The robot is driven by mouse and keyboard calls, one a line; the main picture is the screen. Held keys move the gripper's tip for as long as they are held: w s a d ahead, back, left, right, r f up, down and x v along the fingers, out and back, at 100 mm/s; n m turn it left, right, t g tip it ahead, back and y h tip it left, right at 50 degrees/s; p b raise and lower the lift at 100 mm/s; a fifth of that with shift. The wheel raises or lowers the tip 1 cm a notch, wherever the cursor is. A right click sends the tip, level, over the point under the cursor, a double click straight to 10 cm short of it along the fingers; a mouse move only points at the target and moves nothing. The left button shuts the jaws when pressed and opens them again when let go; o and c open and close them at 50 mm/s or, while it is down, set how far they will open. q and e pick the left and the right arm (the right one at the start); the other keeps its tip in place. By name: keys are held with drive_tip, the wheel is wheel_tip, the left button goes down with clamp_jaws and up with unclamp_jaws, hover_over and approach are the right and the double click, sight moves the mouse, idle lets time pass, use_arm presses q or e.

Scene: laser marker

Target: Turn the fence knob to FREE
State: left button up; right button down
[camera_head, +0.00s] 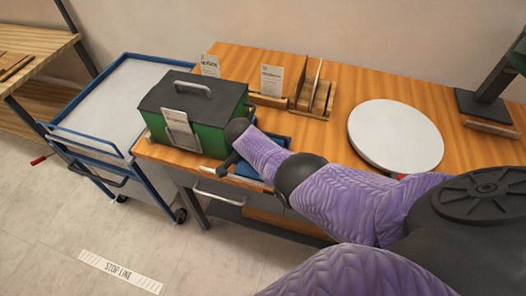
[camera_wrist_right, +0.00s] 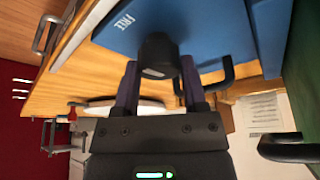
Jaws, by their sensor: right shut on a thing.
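In the right wrist view, a dark round knob (camera_wrist_right: 158,54) stands out from a blue fence body (camera_wrist_right: 205,30). The white word FREE shows on the blue face to the left of the knob. My right gripper (camera_wrist_right: 160,68) is shut on the knob, one finger on each side. No pointer mark on the knob can be made out. In the head view, only parts of the blue fence (camera_head: 277,141) show at the bench's front edge, around my right forearm. The knob and fingertips are hidden there. My left gripper is in neither view.
A green box with a dark lid (camera_head: 200,112) stands left of my right wrist on the wooden bench (camera_head: 320,140). A round white plate (camera_head: 395,135) lies to the right. Wooden dividers (camera_head: 314,97) stand behind. A blue-framed cart (camera_head: 125,90) stands left of the bench.

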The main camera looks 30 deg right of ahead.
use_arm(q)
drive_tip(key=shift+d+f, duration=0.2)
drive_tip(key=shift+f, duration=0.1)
use_arm(e)
drive_tip(key=shift+m, duration=0.5)
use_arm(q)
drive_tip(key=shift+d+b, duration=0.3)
use_arm(e)
drive_tip(key=shift+r+g, duration=0.1)
drive_tip(key=shift+g, duration=0.2)
drive_tip(key=shift+w, duration=0.1)
drive_tip(key=c, duration=0.5)
unclamp_jaws()
drive_tip(key=shift+c, duration=0.2)
drive_tip(key=o, duration=0.4)
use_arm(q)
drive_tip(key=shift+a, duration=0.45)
